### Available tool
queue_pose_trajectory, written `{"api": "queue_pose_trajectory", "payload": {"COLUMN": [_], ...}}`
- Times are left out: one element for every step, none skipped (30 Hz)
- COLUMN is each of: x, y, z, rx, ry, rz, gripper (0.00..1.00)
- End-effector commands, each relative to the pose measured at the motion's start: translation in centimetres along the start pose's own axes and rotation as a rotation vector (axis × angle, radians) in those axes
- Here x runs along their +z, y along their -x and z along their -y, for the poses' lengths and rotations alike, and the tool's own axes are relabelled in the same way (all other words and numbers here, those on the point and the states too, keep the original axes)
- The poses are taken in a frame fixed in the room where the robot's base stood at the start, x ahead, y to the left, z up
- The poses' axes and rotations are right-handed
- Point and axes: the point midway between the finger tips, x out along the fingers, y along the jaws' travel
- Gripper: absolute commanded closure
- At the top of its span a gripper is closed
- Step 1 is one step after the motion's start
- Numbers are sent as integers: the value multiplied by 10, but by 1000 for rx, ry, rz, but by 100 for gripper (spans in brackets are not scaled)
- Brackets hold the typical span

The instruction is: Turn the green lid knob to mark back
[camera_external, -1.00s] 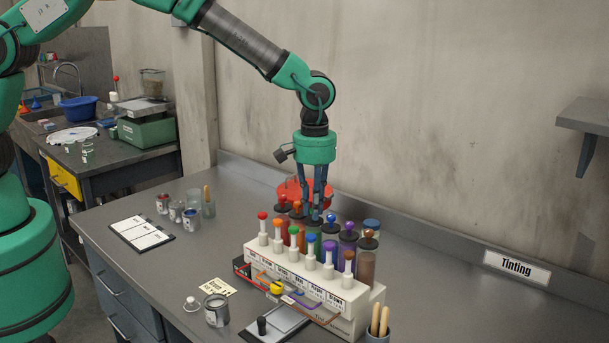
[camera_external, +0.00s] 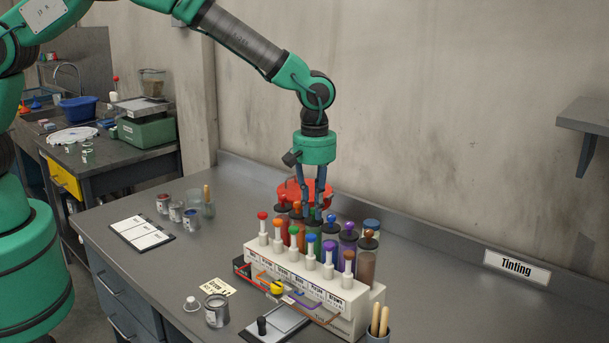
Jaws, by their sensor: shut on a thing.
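A row of coloured tinting canisters stands behind a cream dispenser rack (camera_external: 305,283), each with a dark lid and a knob on top. My gripper (camera_external: 313,208) points straight down and is shut on the green canister's lid knob, which sits between its fingers. The fingers hide most of the green knob, so I cannot tell which mark it points at. The blue knob (camera_external: 331,219) and purple knob (camera_external: 348,226) are just to the right. The orange knob (camera_external: 297,206) is to the left.
A red round object (camera_external: 305,189) stands behind the fingers. The front row of coloured plungers (camera_external: 311,240) is close by. Small cans (camera_external: 190,216), a clipboard (camera_external: 142,235) and a pot with sticks (camera_external: 378,325) lie around.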

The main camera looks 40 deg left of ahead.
Motion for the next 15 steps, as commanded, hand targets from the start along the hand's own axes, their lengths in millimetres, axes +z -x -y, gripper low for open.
{"api": "queue_pose_trajectory", "payload": {"x": [0, 0, 0, 0, 0, 0, 0, 0, 0, 0, 0, 0, 0, 0, 0], "y": [2, 2, 2, 2, 2, 2, 1, 1, 1, 1, 1, 1, 1, 1, 1], "z": [-1, -1, -1, -1, -1, -1, -1, -1, -1, -1, -1, -1, 0, 0, 0], "rx": [3, 3, 3, 3, 3, 3, 2, 2, 2, 2, 2, 1, 1, 1, 1], "ry": [0, -1, -1, -1, -1, -1, -1, -1, -1, -1, -1, -1, -1, -1, -1], "rz": [0, 0, 0, 0, 0, 0, 0, 0, 0, 0, 0, 0, 0, 0, 0], "gripper": [100, 100, 79, 73, 67, 64, 64, 64, 64, 64, 64, 64, 64, 64, 64]}}
